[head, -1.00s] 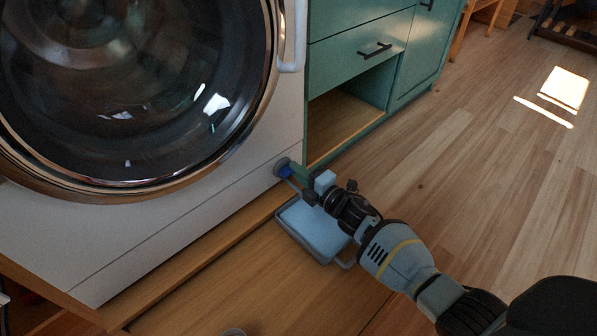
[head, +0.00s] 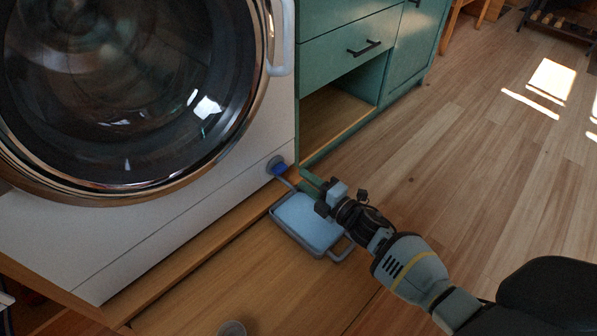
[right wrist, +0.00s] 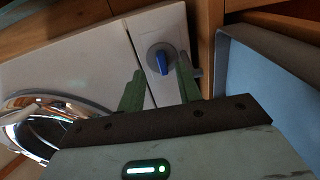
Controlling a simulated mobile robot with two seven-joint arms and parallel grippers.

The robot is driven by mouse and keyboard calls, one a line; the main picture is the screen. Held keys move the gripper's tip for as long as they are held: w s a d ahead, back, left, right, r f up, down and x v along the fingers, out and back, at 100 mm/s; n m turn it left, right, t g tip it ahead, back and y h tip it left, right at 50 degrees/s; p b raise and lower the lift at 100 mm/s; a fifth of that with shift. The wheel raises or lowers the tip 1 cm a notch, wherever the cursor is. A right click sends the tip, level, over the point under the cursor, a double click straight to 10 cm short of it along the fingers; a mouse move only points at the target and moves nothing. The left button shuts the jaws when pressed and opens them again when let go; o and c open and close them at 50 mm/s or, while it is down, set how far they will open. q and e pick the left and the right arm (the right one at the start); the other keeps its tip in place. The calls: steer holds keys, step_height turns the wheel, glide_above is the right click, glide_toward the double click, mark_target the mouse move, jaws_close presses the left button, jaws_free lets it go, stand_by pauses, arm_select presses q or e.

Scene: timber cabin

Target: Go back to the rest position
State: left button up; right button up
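My right gripper (head: 308,180) points at the lower right of the washing machine's white front. Its green fingers are apart in the right wrist view (right wrist: 159,72), with nothing between them. A round grey knob with a blue grip (head: 279,169) sits on that front, a little beyond the fingertips and apart from them. The knob also shows in the right wrist view (right wrist: 162,63), lined up between the fingers. My left gripper is not in view.
A blue tray with a grey rim and handle (head: 308,222) lies on the wooden ledge, just below my right gripper. A green cabinet (head: 345,30) with an open lower compartment stands right of the washing machine (head: 230,190). A small cup (head: 231,328) is at the bottom edge.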

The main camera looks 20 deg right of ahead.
steer(key=shift+v, duration=0.75)
